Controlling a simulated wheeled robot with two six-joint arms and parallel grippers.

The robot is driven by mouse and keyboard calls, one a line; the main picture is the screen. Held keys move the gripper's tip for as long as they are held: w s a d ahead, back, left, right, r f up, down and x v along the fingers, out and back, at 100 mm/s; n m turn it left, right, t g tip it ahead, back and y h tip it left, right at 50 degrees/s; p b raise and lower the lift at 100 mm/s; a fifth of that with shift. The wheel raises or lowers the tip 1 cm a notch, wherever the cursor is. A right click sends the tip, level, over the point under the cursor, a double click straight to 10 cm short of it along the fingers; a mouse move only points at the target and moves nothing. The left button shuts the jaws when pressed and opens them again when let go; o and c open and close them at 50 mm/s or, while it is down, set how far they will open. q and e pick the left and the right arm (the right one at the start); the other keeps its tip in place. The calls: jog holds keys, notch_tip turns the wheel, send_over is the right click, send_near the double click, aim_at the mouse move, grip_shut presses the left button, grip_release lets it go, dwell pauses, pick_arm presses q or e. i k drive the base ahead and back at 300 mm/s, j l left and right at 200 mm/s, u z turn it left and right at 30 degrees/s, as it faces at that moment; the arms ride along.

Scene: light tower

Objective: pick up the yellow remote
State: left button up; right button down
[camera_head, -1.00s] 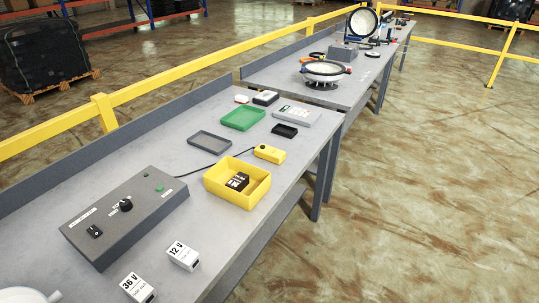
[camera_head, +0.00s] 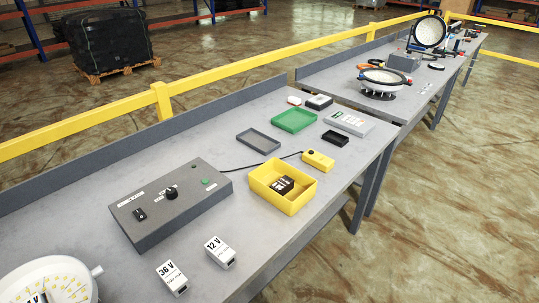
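The yellow remote (camera_head: 318,160) is a small yellow box with a dark button on top. It lies on the grey workbench (camera_head: 240,262) near the right edge, just behind the yellow bin. A dark cable runs from it towards the grey control box. Neither of my grippers shows in the head view.
The yellow bin (camera_head: 283,197) holds a dark block (camera_head: 284,185). The grey control box (camera_head: 170,203) stands to the left, with 36 V (camera_head: 172,277) and 12 V (camera_head: 220,251) blocks in front. A round gauge (camera_head: 48,282) is at lower left. Green (camera_head: 294,120) and dark (camera_head: 258,140) trays lie behind.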

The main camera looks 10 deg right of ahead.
aim_at(322, 163)
jog(key=i+l+u, duration=0.2)
jog(key=l+u, duration=0.15)
jog(key=l, duration=0.3)
jog(key=i+l+u, duration=0.15)
jog(key=l+u, duration=0.2)
jog(key=l, duration=0.3)
jog(key=l+u, duration=0.4)
jog(key=l, duration=0.3)
jog(key=l+u, duration=0.2)
jog(key=l, duration=2.3)
